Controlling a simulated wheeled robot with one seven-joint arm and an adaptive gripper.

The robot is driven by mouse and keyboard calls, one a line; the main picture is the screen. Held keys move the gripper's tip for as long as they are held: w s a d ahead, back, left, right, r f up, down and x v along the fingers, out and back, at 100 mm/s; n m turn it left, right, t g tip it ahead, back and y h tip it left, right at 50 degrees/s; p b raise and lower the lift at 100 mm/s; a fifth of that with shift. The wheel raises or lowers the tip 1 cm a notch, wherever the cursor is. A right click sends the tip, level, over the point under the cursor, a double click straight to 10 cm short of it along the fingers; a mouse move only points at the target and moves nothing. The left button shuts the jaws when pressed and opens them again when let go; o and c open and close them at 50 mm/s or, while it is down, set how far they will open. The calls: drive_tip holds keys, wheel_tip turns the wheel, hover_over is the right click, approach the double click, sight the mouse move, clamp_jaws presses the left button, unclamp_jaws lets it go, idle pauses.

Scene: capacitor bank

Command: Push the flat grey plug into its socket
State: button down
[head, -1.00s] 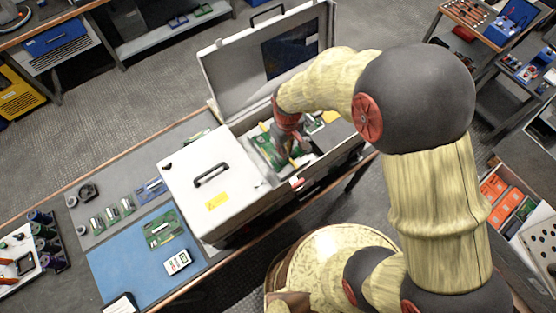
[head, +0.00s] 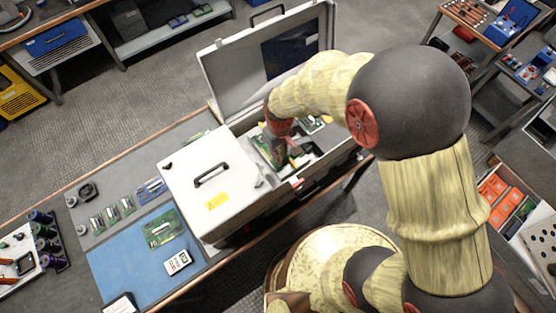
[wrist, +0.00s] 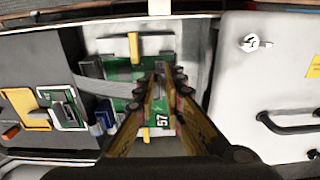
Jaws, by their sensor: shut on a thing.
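The open grey case (head: 325,160) holds green circuit boards, one of them (head: 267,152) beside my gripper (head: 287,150). In the wrist view my gripper (wrist: 168,76) is over a green board (wrist: 150,68) marked 57, its fingers close together. A flat grey ribbon (wrist: 92,85) runs from the left towards the fingertips. The flat grey plug at its end appears to be between them, mostly hidden. The socket is hidden by the fingers, so I cannot tell whether plug and socket touch.
A yellow tab (wrist: 134,46) stands just beyond the fingertips. A blue-grey block (wrist: 105,119) lies left of the fingers. The white cover with a black handle (head: 212,175) is beside the opening, and the raised lid (head: 230,75) stands behind.

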drive_tip(key=shift+f, duration=0.2)
drive_tip(key=shift+f+b, duration=0.35)
drive_tip(key=shift+f+b, duration=0.65)
drive_tip(key=shift+f, duration=0.3)
idle(0.5)
drive_tip(key=c, duration=1.8)
unclamp_jaws()
wheel_tip(320, 180, up, 12)
